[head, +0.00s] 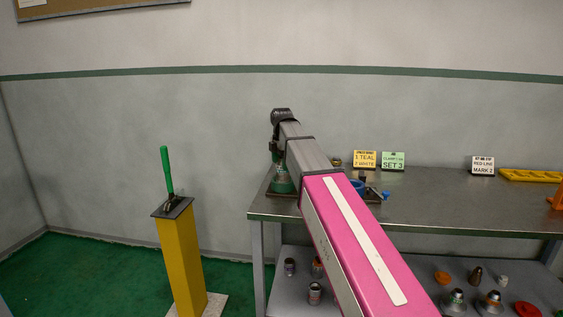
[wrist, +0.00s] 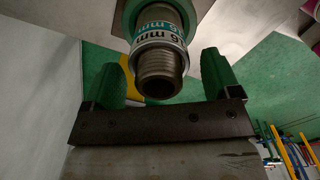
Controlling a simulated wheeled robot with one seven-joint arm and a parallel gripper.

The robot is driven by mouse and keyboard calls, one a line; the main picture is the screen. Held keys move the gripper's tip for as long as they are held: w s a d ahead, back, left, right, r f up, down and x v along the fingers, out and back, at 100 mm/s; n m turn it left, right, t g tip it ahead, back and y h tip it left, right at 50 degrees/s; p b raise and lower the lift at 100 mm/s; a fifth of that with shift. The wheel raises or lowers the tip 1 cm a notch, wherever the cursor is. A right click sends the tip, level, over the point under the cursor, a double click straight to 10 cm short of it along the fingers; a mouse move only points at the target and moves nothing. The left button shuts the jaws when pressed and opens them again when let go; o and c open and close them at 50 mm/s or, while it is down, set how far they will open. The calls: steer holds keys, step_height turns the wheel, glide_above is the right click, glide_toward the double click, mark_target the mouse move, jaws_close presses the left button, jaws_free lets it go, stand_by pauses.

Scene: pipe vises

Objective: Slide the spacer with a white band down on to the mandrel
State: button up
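In the wrist view a dark threaded mandrel (wrist: 157,75) points toward the camera between the fingers of my gripper (wrist: 164,85). A ring with a white band (wrist: 158,43), marked with "6 mm" lettering, sits around it just behind the thread. A second ring with a teal-edged label (wrist: 156,14) lies beyond it, close to a green body at the top edge. My two green fingers stand wide apart, one on each side, with gaps to the mandrel. In the head view my arm hides most of the gripper; a green conical base (head: 283,181) shows under it on the bench.
The steel bench (head: 440,205) carries a blue ring (head: 357,186), signs (head: 364,159) and a yellow rack (head: 530,175). Cans (head: 315,293) and several cone-shaped parts (head: 490,303) stand on the lower shelf. A yellow post (head: 180,260) with a green lever (head: 166,170) stands left, apart from the bench.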

steer(key=shift+r, duration=0.1)
step_height(320, 180, up, 10)
steer(key=shift+f, duration=0.15)
steer(key=shift+r, duration=0.45)
stand_by(0.4)
